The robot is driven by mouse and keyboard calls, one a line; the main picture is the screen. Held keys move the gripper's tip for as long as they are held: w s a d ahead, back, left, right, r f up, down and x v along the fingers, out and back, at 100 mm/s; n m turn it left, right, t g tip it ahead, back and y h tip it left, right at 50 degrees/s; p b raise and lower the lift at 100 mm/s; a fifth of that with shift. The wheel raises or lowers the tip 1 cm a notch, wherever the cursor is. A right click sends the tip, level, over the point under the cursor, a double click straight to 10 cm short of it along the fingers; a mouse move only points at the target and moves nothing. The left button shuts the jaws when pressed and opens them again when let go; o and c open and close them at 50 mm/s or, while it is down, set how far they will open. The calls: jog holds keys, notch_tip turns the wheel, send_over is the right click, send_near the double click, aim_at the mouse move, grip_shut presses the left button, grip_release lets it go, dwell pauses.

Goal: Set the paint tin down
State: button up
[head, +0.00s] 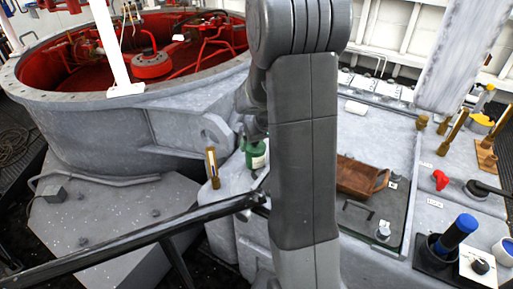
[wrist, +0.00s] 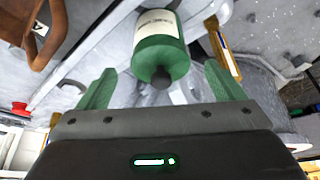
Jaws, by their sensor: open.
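The paint tin, a green cylinder with a white label and a dark cap, shows in the head view (head: 257,156), partly hidden by my arm. It appears to stand upright on the grey surface. In the wrist view the tin (wrist: 160,48) is at top centre, its cap towards the camera. My gripper (wrist: 158,68) is open, with its green fingers apart on either side of the tin's cap end. A gap shows between each finger and the tin. In the head view my arm hides most of the gripper.
A brass post (head: 212,168) stands just left of the tin. A large round hatch (head: 110,115) with a red interior is at left. A blue cylinder (head: 459,230) stands at the lower right. A dark rail (head: 130,243) crosses the lower left.

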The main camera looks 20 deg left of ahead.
jog(key=v, duration=0.5)
jog(key=shift+c, duration=0.4)
dwell(0.9)
